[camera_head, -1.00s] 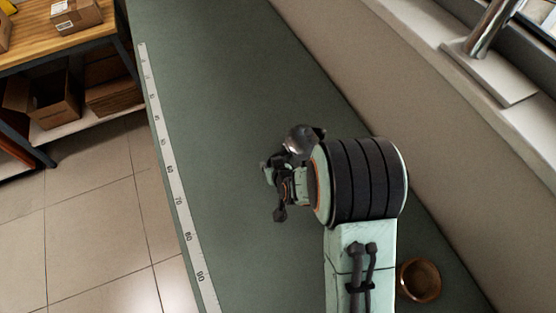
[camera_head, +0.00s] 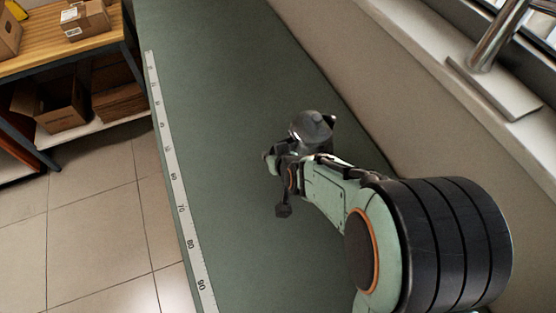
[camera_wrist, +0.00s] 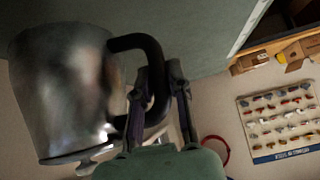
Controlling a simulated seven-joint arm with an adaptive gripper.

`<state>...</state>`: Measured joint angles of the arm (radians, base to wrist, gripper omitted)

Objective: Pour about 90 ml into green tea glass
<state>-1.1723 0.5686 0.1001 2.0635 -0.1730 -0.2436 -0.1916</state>
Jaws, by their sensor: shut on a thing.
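A shiny metal jug (camera_wrist: 62,90) with a black handle (camera_wrist: 152,62) fills the left of the wrist view. My gripper (camera_wrist: 158,100) is shut on the handle. In the head view the jug (camera_head: 311,127) is small and partly hidden by my gripper (camera_head: 286,160), over the green counter. I cannot tell its height above the counter or what is inside it. No green tea glass can be made out in either current view; my arm covers the near right part of the counter.
The green counter (camera_head: 220,110) is bare to the left, with a ruler strip (camera_head: 183,215) along its left edge. A wall and window sill (camera_head: 430,60) bound it on the right. A wooden bench (camera_head: 60,50) with cardboard boxes stands beyond the floor.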

